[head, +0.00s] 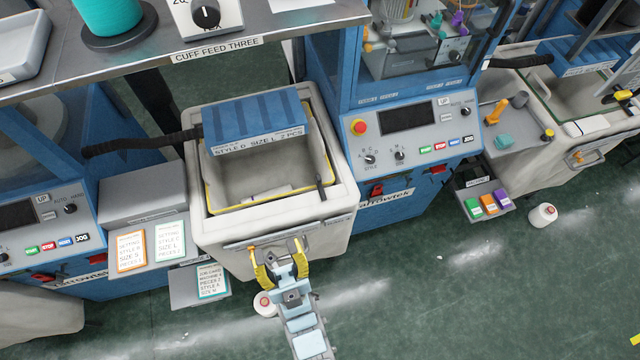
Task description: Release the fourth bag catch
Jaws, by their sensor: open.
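A pale bin (345,195) stands in the middle, with a yellow-edged grey bag or liner (262,180) inside its opening. A small dark lever (320,187), possibly a catch, stands at the right side of this opening. A grey bar-like handle (240,246) runs across the bin's front. My gripper (277,246) is open, its two yellow fingers spread at the bin's front, near this handle. I cannot tell whether they touch it. No label marks any catch as the fourth.
A blue ribbed unit (255,122) with a size label overhangs the bin's back. A blue machine (440,135) with buttons stands at right, beside another bin (570,180). A card shelf (143,240) is at left. White spools (543,215) stand on the green floor, which is mostly clear at front right.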

